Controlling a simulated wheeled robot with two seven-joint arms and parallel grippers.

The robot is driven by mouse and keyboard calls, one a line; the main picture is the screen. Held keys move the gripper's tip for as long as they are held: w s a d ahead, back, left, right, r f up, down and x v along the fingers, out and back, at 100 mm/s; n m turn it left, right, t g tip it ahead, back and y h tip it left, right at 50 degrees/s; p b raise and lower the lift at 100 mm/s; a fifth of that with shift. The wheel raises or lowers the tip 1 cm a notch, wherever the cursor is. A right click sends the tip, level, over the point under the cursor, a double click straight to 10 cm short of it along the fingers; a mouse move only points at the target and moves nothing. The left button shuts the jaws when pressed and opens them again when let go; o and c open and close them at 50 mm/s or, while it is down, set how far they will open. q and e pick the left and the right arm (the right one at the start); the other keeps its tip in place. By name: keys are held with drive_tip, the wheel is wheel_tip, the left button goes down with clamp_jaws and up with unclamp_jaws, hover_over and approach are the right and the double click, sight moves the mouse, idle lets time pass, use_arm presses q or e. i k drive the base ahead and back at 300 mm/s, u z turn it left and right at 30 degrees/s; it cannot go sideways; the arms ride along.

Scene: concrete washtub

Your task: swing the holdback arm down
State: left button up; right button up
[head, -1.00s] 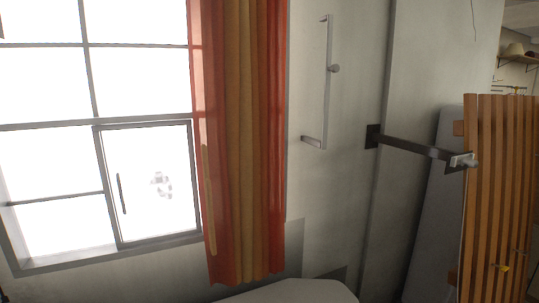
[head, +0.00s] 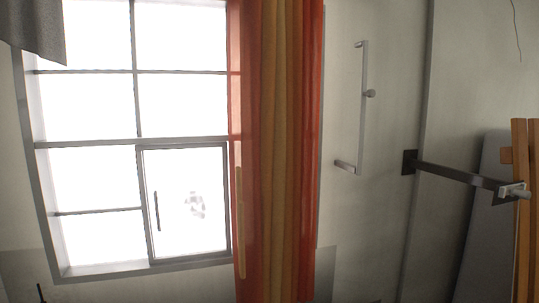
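A slim grey metal bar (head: 362,110), apparently the holdback arm, stands upright against the wall just right of the curtain. It has a round knob partway up, a short bent tip at the top and a short bracket at its lower end. The striped red, orange and yellow curtain (head: 282,150) hangs straight beside it, and the bar is apart from the cloth. Neither of my grippers is in view.
A window (head: 140,142) with a small framed pane fills the left. A dark bar (head: 450,172) juts from a wall plate at right toward wooden slats (head: 521,230). Grey cloth (head: 32,28) hangs at top left. The wall around the upright bar is clear.

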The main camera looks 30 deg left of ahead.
sight(369, 93)
drive_tip(key=u, duration=0.2)
drive_tip(key=k, duration=0.4)
drive_tip(key=z, duration=1.15)
drive_tip(key=i, duration=1.2)
drive_tip(key=u, duration=0.25)
